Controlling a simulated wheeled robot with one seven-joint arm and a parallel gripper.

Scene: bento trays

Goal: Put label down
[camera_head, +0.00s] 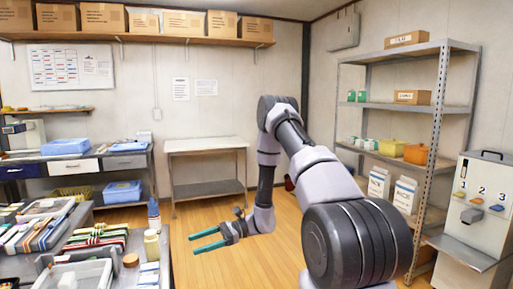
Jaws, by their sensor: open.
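My gripper (207,239) has two teal fingers held apart, pointing left over the wooden floor. Nothing shows between them. It hangs in front of and below the small grey table at the back, to the right of the cluttered benches. I cannot make out a separate label as such; flat coloured strips (38,226) lie on the bench at the left, too small to identify. A few pale pieces (149,274) lie near the front bench's right edge.
An empty grey table (205,146) stands against the back wall. A white tray (82,276) is on the front left bench. A metal shelf (439,110) and a dispenser marked 1, 2, 3 (478,190) stand at the right. The floor (190,222) between is clear.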

